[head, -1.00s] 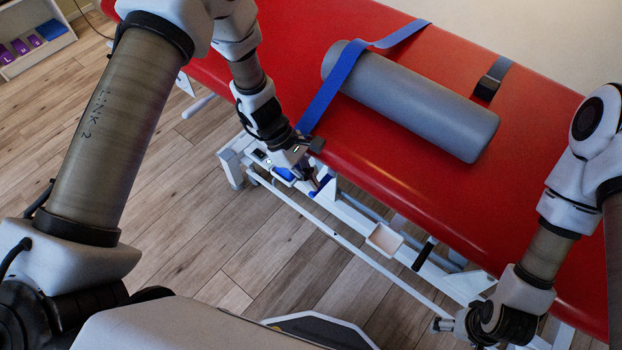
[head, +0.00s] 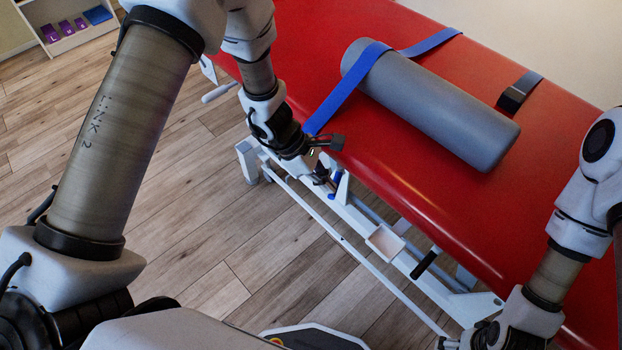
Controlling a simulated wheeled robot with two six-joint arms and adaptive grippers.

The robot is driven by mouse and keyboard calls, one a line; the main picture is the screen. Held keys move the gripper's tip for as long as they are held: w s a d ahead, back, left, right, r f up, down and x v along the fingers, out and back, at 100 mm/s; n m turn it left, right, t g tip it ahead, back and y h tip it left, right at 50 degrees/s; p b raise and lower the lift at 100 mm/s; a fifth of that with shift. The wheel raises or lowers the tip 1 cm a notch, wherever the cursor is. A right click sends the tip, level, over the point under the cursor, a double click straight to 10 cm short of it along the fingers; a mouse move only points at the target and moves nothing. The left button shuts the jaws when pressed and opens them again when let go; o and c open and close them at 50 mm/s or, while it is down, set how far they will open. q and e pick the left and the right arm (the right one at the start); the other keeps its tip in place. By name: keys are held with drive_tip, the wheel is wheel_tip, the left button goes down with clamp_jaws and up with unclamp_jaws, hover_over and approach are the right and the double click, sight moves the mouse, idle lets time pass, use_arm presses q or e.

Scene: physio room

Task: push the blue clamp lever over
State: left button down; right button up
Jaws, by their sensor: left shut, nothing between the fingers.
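My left gripper (head: 327,161) is at the white frame (head: 355,217) under the near edge of the red couch, pointing down and right. It is shut with nothing in its fingers. A small blue part (head: 334,189), probably the blue clamp lever, shows just beside and below its fingers. Most of that part is hidden by the gripper and frame, so I cannot tell its angle or whether the fingers touch it. My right gripper (head: 462,341) is at the bottom edge, partly cut off, and its fingers are not clear.
The red couch (head: 420,205) carries a grey bolster (head: 435,105) with a blue strap (head: 345,92) across it. A white tray (head: 385,241) and a black handle (head: 424,264) sit on the frame to the right.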

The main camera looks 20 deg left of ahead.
use_arm(q)
drive_tip(key=shift+w+a+p, duration=0.35)
drive_tip(key=shift+w+p, duration=0.25)
drive_tip(key=shift+r, duration=0.1)
idle(0.3)
drive_tip(key=s+p+v, duration=0.1)
drive_tip(key=p+v, duration=0.1)
drive_tip(key=v, duration=0.4)
drive_tip(key=s+p+v, duration=0.1)
drive_tip(key=p+v, duration=0.2)
drive_tip(key=v, duration=0.4)
drive_tip(key=shift+s+r+p, duration=0.3)
drive_tip(key=shift+s+r, duration=0.05)
drive_tip(key=shift+d, duration=0.1)
